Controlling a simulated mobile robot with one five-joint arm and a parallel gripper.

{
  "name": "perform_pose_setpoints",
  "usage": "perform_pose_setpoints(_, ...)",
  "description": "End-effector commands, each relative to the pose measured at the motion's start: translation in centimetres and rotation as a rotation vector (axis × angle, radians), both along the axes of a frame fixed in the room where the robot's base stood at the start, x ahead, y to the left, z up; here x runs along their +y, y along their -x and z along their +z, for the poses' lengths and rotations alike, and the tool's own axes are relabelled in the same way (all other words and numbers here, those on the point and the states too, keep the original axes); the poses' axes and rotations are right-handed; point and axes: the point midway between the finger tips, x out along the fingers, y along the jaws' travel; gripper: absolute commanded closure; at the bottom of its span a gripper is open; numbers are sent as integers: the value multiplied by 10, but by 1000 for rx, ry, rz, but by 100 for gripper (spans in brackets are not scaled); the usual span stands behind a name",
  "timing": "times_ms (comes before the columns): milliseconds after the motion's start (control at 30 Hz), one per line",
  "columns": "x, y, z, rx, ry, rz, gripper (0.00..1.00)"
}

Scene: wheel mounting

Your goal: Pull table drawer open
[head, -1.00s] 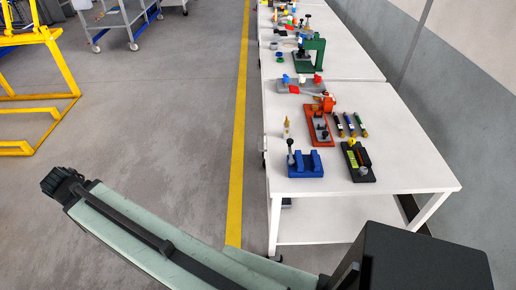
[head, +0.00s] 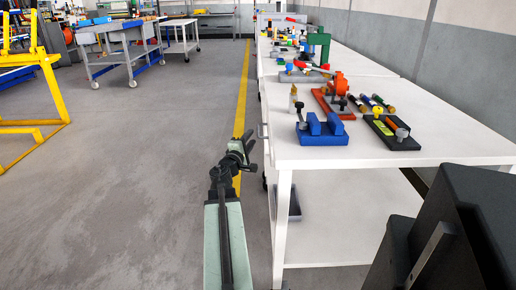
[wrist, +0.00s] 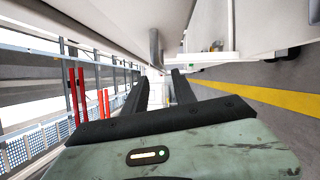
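The white table (head: 440,152) stands on the right in the head view. A small grey handle (head: 264,132) sticks out from its left side, seen nearly edge-on; the drawer front cannot be made out clearly. My gripper (head: 253,153) is just left of the table's side, near the handle, at about tabletop height. In the wrist view the two black fingers of my gripper (wrist: 160,76) are apart with nothing held between them. A grey bar, seemingly the handle (wrist: 155,47), lies ahead of the fingertips. Contact is not visible.
A blue fixture (head: 321,130), an orange-red tool (head: 338,88) and other small parts stand on the tabletop. A yellow frame (head: 48,90) and a grey cart (head: 125,58) stand to the left. Open floor (head: 140,160) lies left of the table.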

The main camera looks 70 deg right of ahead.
Motion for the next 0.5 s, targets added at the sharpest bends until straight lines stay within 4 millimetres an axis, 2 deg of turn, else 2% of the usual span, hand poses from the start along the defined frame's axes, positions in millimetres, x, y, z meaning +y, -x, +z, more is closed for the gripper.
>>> perform_pose_setpoints(267, -8, 3, 1, 14, 6, 0, 67)
perform_pose_setpoints(367, -20, 3, 2, 13, 6, -1, 67)
perform_pose_setpoints(500, -46, 2, 4, 13, 6, 0, 67)
